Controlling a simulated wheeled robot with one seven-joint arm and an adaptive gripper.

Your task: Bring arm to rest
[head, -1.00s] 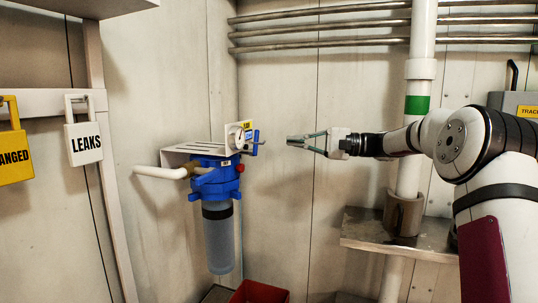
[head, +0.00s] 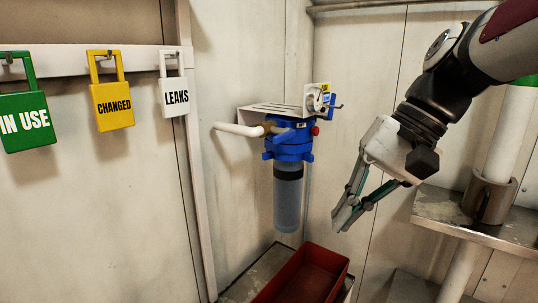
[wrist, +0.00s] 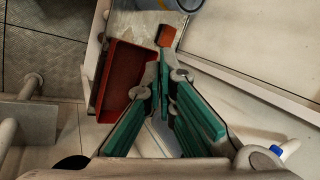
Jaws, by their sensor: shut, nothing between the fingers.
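My gripper (head: 342,222) hangs from my arm at the right of the head view, pointing down and slightly left. Its fingers are together with nothing between them. It is apart from the blue filter housing (head: 290,142), to the right of its clear bowl (head: 287,205). In the wrist view my gripper (wrist: 163,72) points toward the red bin (wrist: 120,75), whose right side it partly covers.
The red bin (head: 303,275) sits low below the filter. A metal shelf (head: 480,226) with a white pipe is at the right. Green (head: 27,122), yellow (head: 111,105) and white (head: 173,97) lock-shaped tags hang on a rail at the left.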

